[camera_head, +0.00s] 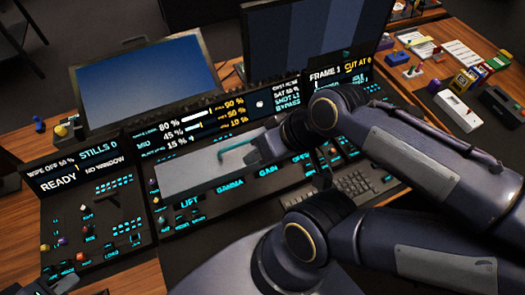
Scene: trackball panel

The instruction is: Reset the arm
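My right arm comes in from the right and bends over the dark control panel (228,206). Its wrist hangs over the panel's middle, and my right gripper (258,150) is above a plain grey plate (190,178). The fingers are small and partly hidden by the wrist, so I cannot tell their opening or any contact. Below the plate are lit labels reading LIFT, GAMMA and GAIN. What seems to be my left gripper (65,285) shows only as a small grey piece at the bottom left edge, mostly out of frame.
Two monitors (145,85) (310,40) stand behind the panel. A keyboard (350,190) lies partly under my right arm. A side panel (95,215) with knobs and buttons is on the left. Papers and small boxes (465,82) clutter the right desk.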

